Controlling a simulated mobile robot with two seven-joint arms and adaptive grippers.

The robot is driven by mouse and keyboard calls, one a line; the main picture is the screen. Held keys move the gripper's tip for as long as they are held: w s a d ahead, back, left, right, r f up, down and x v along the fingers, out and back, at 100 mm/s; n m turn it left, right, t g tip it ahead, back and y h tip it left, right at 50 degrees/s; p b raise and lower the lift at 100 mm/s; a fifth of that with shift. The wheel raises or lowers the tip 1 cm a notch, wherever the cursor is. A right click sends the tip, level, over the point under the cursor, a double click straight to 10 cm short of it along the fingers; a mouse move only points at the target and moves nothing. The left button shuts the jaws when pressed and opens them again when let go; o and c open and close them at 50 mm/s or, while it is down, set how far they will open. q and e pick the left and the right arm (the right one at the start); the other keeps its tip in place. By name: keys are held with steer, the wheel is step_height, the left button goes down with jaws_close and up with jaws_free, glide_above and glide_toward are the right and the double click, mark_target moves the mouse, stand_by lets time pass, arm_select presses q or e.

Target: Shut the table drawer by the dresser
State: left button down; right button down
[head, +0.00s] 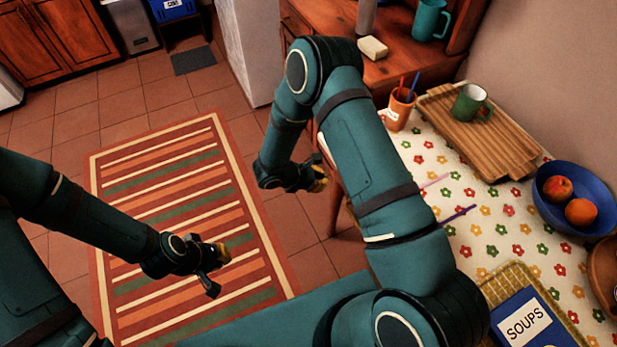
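The table (500,237) with a flowered cloth stands at the right, its far end close to the wooden dresser (397,68). The table drawer cannot be made out; my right arm covers most of the table's left side. My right gripper (320,178) hangs beside the table's far left side, near a wooden leg (335,203). It is small and seen from above, so its finger gap is unclear, as is any contact. My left gripper (217,268) is over the striped rug, away from the table, with its fingers apart and nothing between them.
On the table are an orange cup with pens (399,108), a wooden tray (440,110) with a green mug (469,102), a blue fruit bowl (555,212) and a blue SOUPS book (530,322). The striped rug (150,165) and tiled floor to the left are clear.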

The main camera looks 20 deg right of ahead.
arm_select(q)
steer(key=shift+f, duration=0.25)
arm_select(e)
steer(key=shift+w+d+f, duration=0.15)
steer(key=shift+d, duration=2.05)
